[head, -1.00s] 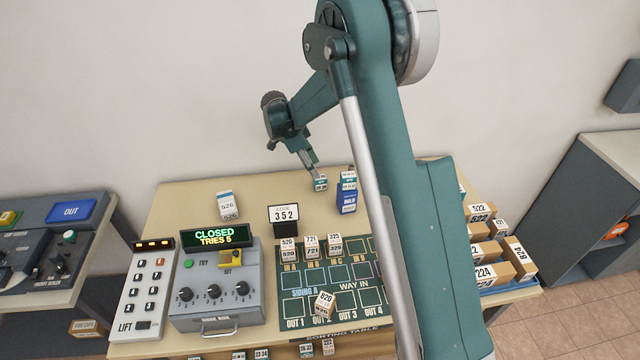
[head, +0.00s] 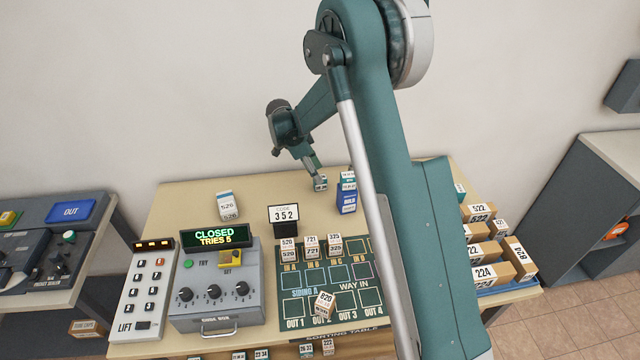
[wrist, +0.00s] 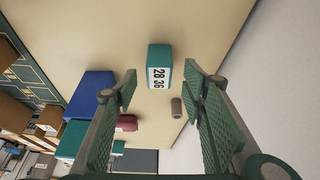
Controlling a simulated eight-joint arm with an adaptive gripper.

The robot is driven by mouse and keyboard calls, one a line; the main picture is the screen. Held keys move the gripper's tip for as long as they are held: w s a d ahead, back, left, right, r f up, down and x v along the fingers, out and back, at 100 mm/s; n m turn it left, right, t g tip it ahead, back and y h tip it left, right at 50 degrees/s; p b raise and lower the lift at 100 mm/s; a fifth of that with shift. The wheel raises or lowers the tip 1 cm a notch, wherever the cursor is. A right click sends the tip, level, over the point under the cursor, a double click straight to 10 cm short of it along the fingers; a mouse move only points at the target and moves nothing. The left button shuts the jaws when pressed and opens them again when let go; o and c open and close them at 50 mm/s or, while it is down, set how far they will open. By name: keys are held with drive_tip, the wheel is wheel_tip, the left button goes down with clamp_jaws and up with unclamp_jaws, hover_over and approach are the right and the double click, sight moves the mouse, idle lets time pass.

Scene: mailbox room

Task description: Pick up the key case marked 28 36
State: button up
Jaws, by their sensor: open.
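The key case marked 28 36 (wrist: 159,57) is a small teal block with a white label. It stands on the pale sorting table, near the back edge. In the head view the case (head: 320,186) shows just under my fingertips, partly covered by them. My gripper (wrist: 161,74) is open and empty, with one finger to each side of the case in the wrist view. The case appears beyond the fingertips; I cannot tell whether they reach down beside it. My gripper (head: 317,174) also shows in the head view, tilted down at the case.
A blue box (head: 347,201) stands close by on the right with smaller boxes behind it. A small grey cylinder (wrist: 176,107) lies near the case.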

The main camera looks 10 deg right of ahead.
drive_tip(key=shift+x, duration=2.35)
drive_tip(key=shift+s, duration=0.1)
drive_tip(key=shift+c, duration=0.5)
drive_tip(key=c, duration=0.9)
